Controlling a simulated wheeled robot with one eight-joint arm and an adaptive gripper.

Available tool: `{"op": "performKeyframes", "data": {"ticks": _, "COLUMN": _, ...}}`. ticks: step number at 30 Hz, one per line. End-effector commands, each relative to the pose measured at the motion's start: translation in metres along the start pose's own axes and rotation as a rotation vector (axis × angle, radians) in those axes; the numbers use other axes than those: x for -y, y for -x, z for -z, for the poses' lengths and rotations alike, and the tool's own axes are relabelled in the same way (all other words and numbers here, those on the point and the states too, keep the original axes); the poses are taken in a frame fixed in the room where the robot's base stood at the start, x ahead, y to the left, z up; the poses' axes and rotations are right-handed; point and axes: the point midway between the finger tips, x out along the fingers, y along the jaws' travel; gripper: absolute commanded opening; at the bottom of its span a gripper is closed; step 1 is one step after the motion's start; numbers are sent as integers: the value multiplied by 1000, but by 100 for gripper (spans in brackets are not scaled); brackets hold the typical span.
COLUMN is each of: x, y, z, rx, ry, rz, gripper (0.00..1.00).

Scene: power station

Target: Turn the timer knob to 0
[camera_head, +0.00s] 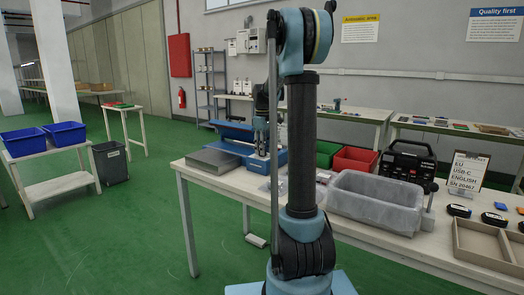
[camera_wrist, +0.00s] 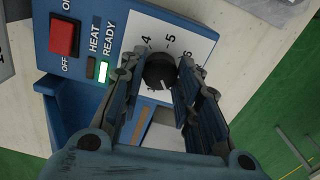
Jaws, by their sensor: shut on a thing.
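The timer knob (camera_wrist: 160,71) is round and black, on a white dial plate (camera_wrist: 195,42) with 4, 5 and 6 visible. The white mark on the knob points toward the bottom of the wrist view. The 0 is hidden, probably behind my fingers. My gripper (camera_wrist: 161,78) is shut on the knob, one finger on each side. The knob sits on a blue machine (camera_wrist: 122,30), which also stands on the table in the head view (camera_head: 229,131); the knob cannot be made out there.
A red rocker switch (camera_wrist: 64,37) and a lit green READY lamp (camera_wrist: 103,72) are left of the dial. On the table are a grey flat box (camera_head: 213,161), a grey tray (camera_head: 375,205) and a red bin (camera_head: 355,159).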

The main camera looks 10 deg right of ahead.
Motion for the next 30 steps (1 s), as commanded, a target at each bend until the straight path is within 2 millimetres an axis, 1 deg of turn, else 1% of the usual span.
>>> {"op": "performKeyframes", "data": {"ticks": 1, "x": -2, "y": 1, "z": 3, "rx": -6, "ry": 22, "rz": -4, "gripper": 6}}
{"op": "performKeyframes", "data": {"ticks": 9, "x": -2, "y": 1, "z": 3, "rx": -6, "ry": 97, "rz": -4, "gripper": 6}}
{"op": "performKeyframes", "data": {"ticks": 23, "x": -2, "y": 1, "z": 2, "rx": -4, "ry": 108, "rz": -5, "gripper": 7}}
{"op": "performKeyframes", "data": {"ticks": 24, "x": -2, "y": 1, "z": 2, "rx": -4, "ry": 108, "rz": -4, "gripper": 35}}
{"op": "performKeyframes", "data": {"ticks": 26, "x": -2, "y": 1, "z": 2, "rx": -4, "ry": 108, "rz": -4, "gripper": 49}}
{"op": "performKeyframes", "data": {"ticks": 27, "x": -2, "y": 1, "z": 2, "rx": -3, "ry": 108, "rz": -3, "gripper": 51}}
{"op": "performKeyframes", "data": {"ticks": 30, "x": -1, "y": 1, "z": 1, "rx": -2, "ry": 108, "rz": -3, "gripper": 51}}
